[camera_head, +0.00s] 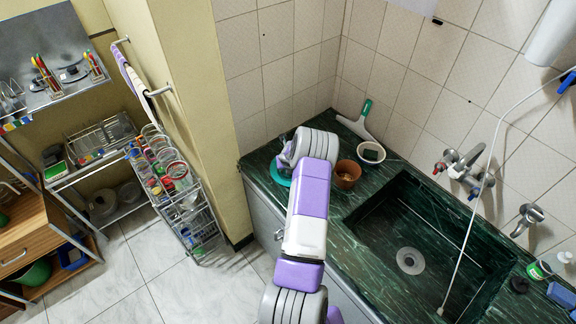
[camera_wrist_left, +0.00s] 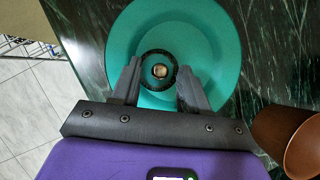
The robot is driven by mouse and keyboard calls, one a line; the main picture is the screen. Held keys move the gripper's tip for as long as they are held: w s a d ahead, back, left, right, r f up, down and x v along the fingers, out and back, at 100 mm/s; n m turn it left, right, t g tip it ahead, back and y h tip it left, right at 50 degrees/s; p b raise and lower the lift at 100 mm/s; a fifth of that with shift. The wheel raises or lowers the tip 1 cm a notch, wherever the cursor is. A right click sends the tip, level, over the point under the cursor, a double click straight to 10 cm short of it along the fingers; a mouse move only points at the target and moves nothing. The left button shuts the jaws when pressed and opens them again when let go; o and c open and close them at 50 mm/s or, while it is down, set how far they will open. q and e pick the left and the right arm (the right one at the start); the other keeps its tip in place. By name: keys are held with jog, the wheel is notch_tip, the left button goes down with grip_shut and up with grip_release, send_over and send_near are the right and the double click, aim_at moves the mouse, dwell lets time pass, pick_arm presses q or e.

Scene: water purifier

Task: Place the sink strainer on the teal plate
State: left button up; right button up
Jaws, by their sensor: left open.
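The teal plate (camera_wrist_left: 215,55) lies on the dark green counter; in the head view only part of its rim (camera_head: 278,178) shows beside my left arm. A small round piece with a dark ring and a metallic centre, which looks like the sink strainer (camera_wrist_left: 158,70), sits at about the middle of the plate. My left gripper (camera_wrist_left: 157,80) is open above the plate, one finger on either side of the strainer, with visible gaps. In the head view the hand mostly hides the strainer. My right gripper is not in view.
The sink (camera_head: 428,230) with a round drain (camera_head: 410,260) and faucet (camera_head: 462,168) is to the right.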

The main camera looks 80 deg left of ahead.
pick_arm(q)
jog(key=shift+r, duration=0.15)
jog(key=shift+r+p, duration=0.25)
jog(key=shift+p, duration=0.05)
jog(key=p+v, duration=0.1)
jog(key=v, duration=1)
jog(key=shift+d+r+p, duration=0.2)
jog(key=shift+r+p, duration=0.1)
jog(key=shift+s, duration=0.1)
